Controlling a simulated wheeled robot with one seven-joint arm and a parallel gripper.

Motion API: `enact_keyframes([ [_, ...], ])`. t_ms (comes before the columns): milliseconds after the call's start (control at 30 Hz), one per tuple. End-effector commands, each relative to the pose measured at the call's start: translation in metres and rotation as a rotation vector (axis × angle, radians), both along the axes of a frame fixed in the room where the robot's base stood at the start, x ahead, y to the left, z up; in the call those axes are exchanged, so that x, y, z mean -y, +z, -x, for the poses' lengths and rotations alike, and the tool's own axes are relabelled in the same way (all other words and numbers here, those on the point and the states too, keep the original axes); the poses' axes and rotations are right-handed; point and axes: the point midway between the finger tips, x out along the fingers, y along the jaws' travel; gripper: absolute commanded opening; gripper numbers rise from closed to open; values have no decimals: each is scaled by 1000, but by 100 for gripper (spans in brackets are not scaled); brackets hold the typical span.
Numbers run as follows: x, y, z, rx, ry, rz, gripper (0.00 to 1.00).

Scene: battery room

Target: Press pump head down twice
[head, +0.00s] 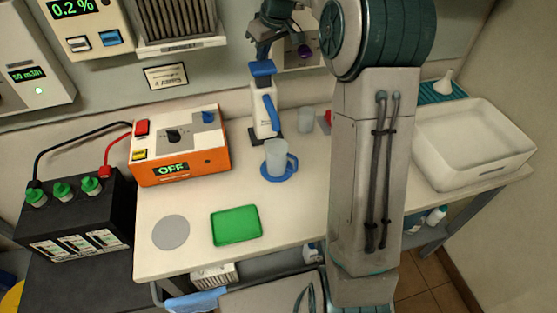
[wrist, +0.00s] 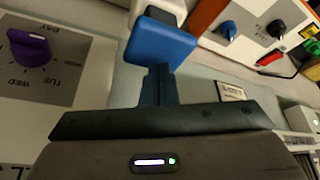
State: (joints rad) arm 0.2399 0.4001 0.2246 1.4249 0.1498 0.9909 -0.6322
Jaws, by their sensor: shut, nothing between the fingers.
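The pump bottle (head: 263,118) is white with a blue handle-like part and stands upright near the back of the bench. Its blue pump head (head: 262,69) is on top. My gripper (head: 259,55) is just above the pump head, fingers pointing down. In the wrist view the blue pump head (wrist: 162,45) lies right at the tips of my closed gripper (wrist: 158,72), with nothing held between the fingers. Whether the tips touch the head cannot be told.
A clear cup (head: 276,155) on a blue coaster (head: 293,174) stands in front of the bottle. An orange power unit (head: 185,168) is left, a green tray (head: 237,226) front, a white basin (head: 470,150) right. A purple knob (wrist: 28,47) is on the wall panel.

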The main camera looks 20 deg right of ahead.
Motion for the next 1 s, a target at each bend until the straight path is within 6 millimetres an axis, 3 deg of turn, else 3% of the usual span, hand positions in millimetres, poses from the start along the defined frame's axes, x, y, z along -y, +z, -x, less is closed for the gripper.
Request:
enact_keyframes([
  [1000, 0, -38, 0, -1, 0, 0, 0],
])
